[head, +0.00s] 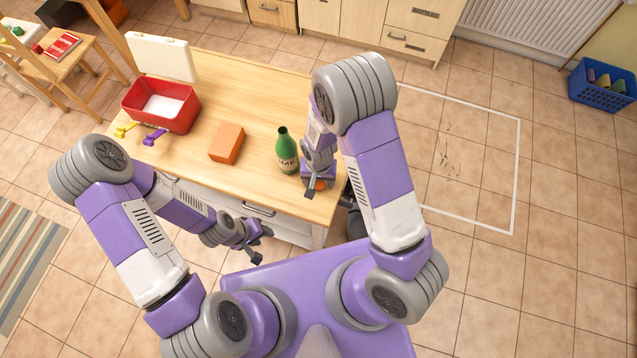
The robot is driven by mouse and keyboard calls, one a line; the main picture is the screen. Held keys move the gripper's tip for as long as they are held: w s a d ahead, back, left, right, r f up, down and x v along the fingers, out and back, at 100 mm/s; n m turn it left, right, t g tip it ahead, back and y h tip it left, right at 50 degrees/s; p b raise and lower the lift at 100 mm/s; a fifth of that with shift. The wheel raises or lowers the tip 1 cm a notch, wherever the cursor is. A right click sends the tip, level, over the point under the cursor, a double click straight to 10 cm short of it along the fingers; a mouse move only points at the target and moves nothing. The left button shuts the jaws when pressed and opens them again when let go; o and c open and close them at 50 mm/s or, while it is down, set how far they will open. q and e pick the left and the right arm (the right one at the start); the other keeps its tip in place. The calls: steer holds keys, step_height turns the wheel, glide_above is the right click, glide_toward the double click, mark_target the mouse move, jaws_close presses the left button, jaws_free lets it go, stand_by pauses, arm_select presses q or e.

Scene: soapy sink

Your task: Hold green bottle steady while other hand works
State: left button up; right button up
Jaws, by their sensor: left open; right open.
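A green bottle (286,148) with a pale label stands upright on the wooden table (235,90), near its right front part. My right gripper (312,190) is open just to the right of the bottle, pointing down close to the table's front right corner. An orange-red thing shows partly beside its fingers, mostly hidden by them. My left gripper (262,246) is open and empty in front of the table's front edge, lower and to the left of the bottle. Neither gripper appears to hold the bottle.
An orange block (227,143) lies left of the bottle. A red sink tub (127,108) with white content stands at the table's left, beside a yellow tool (124,130) and a purple tool (154,137). A blue crate (577,87) is on the floor far right.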

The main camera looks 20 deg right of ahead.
mark_target(319, 183)
steer(key=c, duration=1.1)
steer(key=shift+r, duration=0.15)
step_height(319, 183, up, 10)
steer(key=shift+f+p, duration=0.1)
steer(key=shift+p, duration=0.45)
steer(key=shift+f, duration=0.1)
